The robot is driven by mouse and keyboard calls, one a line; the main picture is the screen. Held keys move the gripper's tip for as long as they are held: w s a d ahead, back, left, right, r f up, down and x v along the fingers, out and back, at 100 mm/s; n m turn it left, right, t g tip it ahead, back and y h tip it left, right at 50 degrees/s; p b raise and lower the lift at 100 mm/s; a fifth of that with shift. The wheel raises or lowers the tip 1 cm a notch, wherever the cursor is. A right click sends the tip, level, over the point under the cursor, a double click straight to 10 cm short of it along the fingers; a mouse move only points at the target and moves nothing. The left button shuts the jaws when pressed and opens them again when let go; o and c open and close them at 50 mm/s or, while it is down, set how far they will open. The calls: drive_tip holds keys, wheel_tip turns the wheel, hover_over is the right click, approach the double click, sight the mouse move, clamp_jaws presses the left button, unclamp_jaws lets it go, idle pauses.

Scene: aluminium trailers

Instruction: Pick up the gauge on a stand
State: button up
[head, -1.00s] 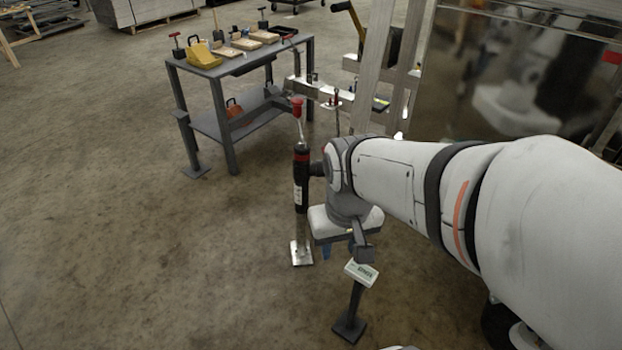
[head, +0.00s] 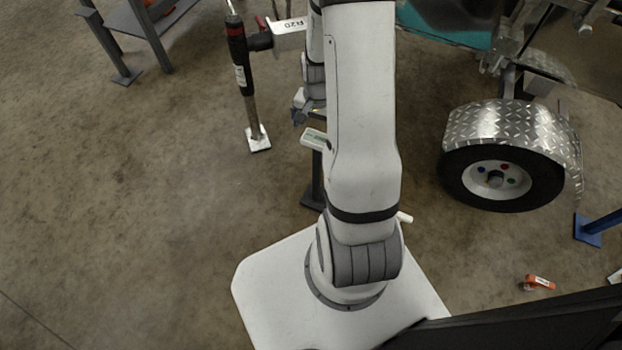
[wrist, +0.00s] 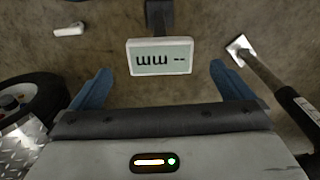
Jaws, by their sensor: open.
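The gauge (wrist: 160,57) is a small white box with a grey display, and it sits on top of a dark post in the wrist view. The display reads upside down there. My gripper (wrist: 160,68) is open, its blue fingers apart on the left and right of the gauge, with clear gaps and no contact seen. In the head view the gauge (head: 313,138) shows just left of my arm, which hides part of it. Its dark stand (head: 313,190) has a flat foot on the floor. My gripper is mostly hidden there.
A trailer jack (head: 241,75) with a metal foot stands left of the gauge. A wheel (head: 497,180) under a chequer-plate fender is at the right. An orange item (head: 539,282) lies on the floor, and a blue stand (head: 590,230) is at the right edge.

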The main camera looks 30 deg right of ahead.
sight(318, 137)
drive_tip(key=shift+m, duration=0.3)
drive_tip(key=f, duration=0.3)
drive_tip(key=f+b, duration=0.1)
drive_tip(key=shift+d+f, duration=0.25)
drive_tip(key=shift+d, duration=0.1)
drive_tip(key=f+b, duration=0.2)
drive_tip(key=f, duration=0.1)
drive_tip(key=f+b, duration=0.1)
drive_tip(key=f, duration=0.1)
drive_tip(key=shift+w+f, duration=0.15)
drive_tip(key=shift+w, duration=0.15)
drive_tip(key=c, duration=2)
